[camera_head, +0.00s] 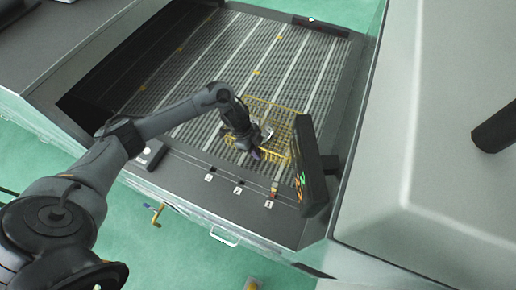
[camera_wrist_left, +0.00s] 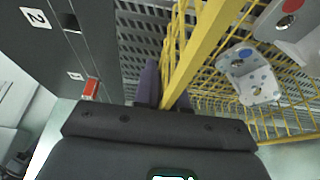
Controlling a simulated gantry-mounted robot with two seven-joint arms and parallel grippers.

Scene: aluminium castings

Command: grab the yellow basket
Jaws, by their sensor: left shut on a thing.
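The yellow basket (camera_head: 278,117) is a wire-mesh basket on the slatted conveyor bed, near the bed's front edge. It also shows in the left wrist view, where its yellow top rail (camera_wrist_left: 205,45) runs between my gripper's fingers. My left gripper (camera_head: 253,152) is at the basket's near left side and shut on that rim. Its dark purple fingertips (camera_wrist_left: 163,82) show in the left wrist view. Silvery castings lie in the basket, one with a blue dot (camera_wrist_left: 248,76) and one with a red dot (camera_wrist_left: 298,25). My right gripper is not in view.
The slatted conveyor bed (camera_head: 200,75) has open room left of and behind the basket. A dark monitor panel (camera_head: 309,165) stands close at the basket's right. Numbered labels (camera_head: 238,190) line the front ledge. A large grey machine housing (camera_head: 430,130) stands at the right.

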